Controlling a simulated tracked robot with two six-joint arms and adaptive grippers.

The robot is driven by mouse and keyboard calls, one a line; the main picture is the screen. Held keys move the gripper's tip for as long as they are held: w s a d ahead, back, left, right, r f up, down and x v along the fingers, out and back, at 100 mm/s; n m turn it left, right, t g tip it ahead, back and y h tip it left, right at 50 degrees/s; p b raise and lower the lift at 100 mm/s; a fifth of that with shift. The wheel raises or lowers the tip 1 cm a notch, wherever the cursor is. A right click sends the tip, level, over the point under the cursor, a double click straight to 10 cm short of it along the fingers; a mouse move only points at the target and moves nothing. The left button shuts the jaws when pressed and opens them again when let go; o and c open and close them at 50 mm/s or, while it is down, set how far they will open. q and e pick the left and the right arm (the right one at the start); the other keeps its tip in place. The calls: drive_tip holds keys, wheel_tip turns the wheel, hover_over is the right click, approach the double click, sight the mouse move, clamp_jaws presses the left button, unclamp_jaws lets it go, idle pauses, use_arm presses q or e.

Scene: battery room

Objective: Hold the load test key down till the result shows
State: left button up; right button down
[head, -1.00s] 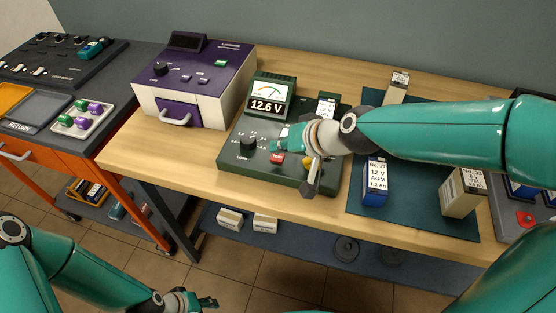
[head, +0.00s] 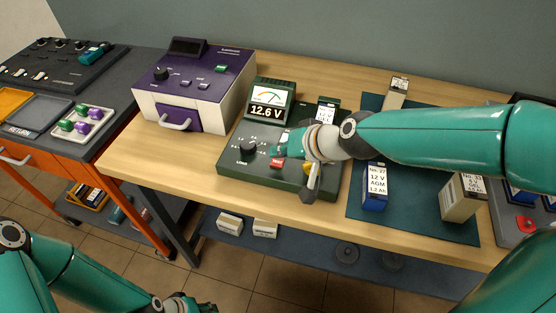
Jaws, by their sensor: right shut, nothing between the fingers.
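The green battery tester (head: 232,165) stands on the wooden bench, its screen (head: 266,110) reading 12.6 V under a needle dial. A black knob (head: 248,147) marked LOAD and a red key (head: 276,163) are on its front panel. A yellow part (head: 307,168) shows beside my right gripper. My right gripper (head: 283,149) is shut and empty, low over the panel just above the red key; I cannot tell whether it touches. My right wrist hides part of the tester and the lower part of a labelled battery at its back. My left gripper (head: 188,306) is low at the bottom edge, its fingers unclear.
A purple and white device (head: 210,80) stands left of the tester. A blue battery (head: 375,188) and a beige battery (head: 460,197) stand on the dark green mat (head: 412,215) to the right. Bare bench lies left of the tester.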

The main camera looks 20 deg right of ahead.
sight(280, 163)
idle(0.3)
drive_tip(key=shift+f+b, duration=0.35)
drive_tip(key=shift+b, duration=0.1)
drive_tip(key=shift+f+b, duration=0.4)
idle(0.5)
drive_tip(key=shift+s+r, duration=0.1)
idle(2.8)
drive_tip(key=shift+r+p, duration=0.75)
drive_tip(key=shift+r, duration=0.1)
wheel_tip(280, 163, up, 5)
drive_tip(key=p, duration=0.4)
drive_tip(key=shift+p, duration=0.35)
